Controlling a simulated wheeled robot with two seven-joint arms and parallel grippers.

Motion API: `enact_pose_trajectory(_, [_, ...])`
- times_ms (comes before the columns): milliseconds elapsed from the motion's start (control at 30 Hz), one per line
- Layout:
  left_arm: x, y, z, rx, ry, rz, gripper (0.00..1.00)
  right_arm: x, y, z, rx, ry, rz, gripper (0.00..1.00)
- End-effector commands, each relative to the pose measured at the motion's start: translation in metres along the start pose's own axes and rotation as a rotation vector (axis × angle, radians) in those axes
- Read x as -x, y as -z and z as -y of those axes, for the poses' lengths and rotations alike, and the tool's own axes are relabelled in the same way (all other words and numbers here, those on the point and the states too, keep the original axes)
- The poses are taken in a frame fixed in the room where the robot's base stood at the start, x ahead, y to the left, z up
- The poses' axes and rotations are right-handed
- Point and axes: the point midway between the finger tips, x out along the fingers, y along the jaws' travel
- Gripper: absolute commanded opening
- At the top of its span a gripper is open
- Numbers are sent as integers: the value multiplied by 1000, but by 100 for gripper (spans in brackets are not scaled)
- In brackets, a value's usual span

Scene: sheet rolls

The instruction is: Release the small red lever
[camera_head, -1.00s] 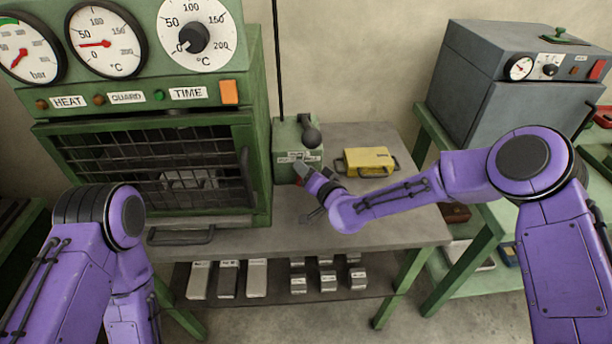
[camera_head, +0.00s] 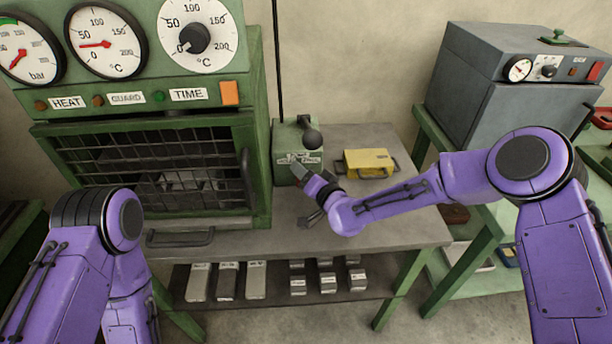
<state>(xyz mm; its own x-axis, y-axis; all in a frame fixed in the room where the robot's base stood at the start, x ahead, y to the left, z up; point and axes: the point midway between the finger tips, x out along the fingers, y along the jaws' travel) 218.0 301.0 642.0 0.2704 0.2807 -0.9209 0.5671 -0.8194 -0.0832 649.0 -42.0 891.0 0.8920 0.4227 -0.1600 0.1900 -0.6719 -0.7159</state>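The small red lever is not visible now. The green box (camera_head: 283,143) with a black ball knob (camera_head: 312,139) and a pale label stands on the grey bench, right of the green press. My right gripper (camera_head: 299,173) is at the lower front of this box, its tip overlapping the box in the picture. It covers part of the box's lower edge. Whether its fingers are apart or together, or touch anything, I cannot tell. My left gripper is out of view; only my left arm shows at the lower left.
The green press has a barred guard (camera_head: 150,165) and a bar handle (camera_head: 180,238) low at its front. A yellow case (camera_head: 368,161) lies on the bench (camera_head: 385,228) behind my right forearm. Metal blocks (camera_head: 228,281) fill the lower shelf. A grey oven (camera_head: 500,110) stands at right.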

Motion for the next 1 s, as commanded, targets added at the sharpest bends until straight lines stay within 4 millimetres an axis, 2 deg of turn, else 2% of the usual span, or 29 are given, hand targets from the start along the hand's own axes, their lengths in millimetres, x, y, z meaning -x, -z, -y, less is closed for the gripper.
enact_pose_trajectory(133, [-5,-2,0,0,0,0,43,17,-1,0,0,1,1,48])
enact_pose_trajectory(400, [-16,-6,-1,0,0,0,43,80,-2,-1,-1,3,2,48])
enact_pose_trajectory(500, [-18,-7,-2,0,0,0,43,96,-1,0,-1,3,3,48])
enact_pose_trajectory(667, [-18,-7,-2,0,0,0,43,105,-1,0,0,3,2,48])
enact_pose_trajectory(1000, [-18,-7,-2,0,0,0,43,105,-1,0,0,2,3,48])
